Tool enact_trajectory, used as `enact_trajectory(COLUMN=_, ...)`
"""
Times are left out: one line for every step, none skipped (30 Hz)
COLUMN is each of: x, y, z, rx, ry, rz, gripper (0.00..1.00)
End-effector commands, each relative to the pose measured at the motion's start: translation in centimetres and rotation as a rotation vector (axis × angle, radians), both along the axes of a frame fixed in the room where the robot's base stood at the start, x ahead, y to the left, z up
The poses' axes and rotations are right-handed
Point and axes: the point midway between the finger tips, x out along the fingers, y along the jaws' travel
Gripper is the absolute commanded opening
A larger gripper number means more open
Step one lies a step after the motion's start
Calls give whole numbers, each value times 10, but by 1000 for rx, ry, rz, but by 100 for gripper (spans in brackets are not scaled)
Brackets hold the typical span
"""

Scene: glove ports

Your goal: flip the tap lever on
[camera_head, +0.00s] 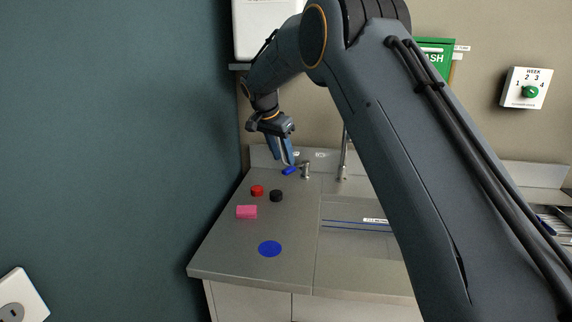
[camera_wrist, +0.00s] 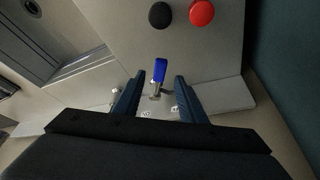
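The tap lever (camera_head: 289,171) has a blue handle and sits at the back of the counter, beside a short metal post (camera_head: 305,170). In the wrist view the blue lever (camera_wrist: 160,69) stands out between and just beyond my fingertips. My gripper (camera_head: 287,162) points down at it from above, and its fingers look apart in the wrist view (camera_wrist: 158,90). I see no clear contact between the fingers and the lever. The curved spout (camera_head: 343,160) rises to the right, partly behind my arm.
A sink (camera_head: 350,245) is on the right. A dark wall (camera_head: 120,150) bounds the left. A dial (camera_head: 527,90) hangs at right.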

Motion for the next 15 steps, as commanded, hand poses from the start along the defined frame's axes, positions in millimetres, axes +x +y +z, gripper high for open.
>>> enact_trajectory(x=2, y=-3, z=-8, rx=-1, ry=4, rz=-2, gripper=38)
enact_trajectory(x=3, y=-4, z=-12, rx=-1, ry=4, rz=0, gripper=38)
enact_trajectory(x=5, y=-5, z=-17, rx=-1, ry=2, rz=0, gripper=38)
enact_trajectory(x=6, y=-6, z=-21, rx=-1, ry=2, rz=0, gripper=38)
enact_trajectory(x=7, y=-7, z=-25, rx=-2, ry=3, rz=1, gripper=38)
enact_trajectory(x=9, y=-8, z=-29, rx=-1, ry=2, rz=1, gripper=38)
enact_trajectory(x=10, y=-9, z=-32, rx=-1, ry=1, rz=1, gripper=38)
enact_trajectory(x=11, y=-10, z=-34, rx=-1, ry=1, rz=2, gripper=38)
enact_trajectory(x=12, y=-10, z=-37, rx=-1, ry=1, rz=2, gripper=38)
enact_trajectory(x=12, y=-11, z=-39, rx=-1, ry=1, rz=1, gripper=38)
enact_trajectory(x=13, y=-11, z=-41, rx=-1, ry=1, rz=1, gripper=38)
enact_trajectory(x=13, y=-12, z=-42, rx=-1, ry=1, rz=2, gripper=38)
enact_trajectory(x=13, y=-12, z=-43, rx=-1, ry=1, rz=2, gripper=38)
enact_trajectory(x=13, y=-12, z=-43, rx=-1, ry=1, rz=2, gripper=38)
enact_trajectory(x=14, y=-12, z=-43, rx=0, ry=0, rz=2, gripper=38)
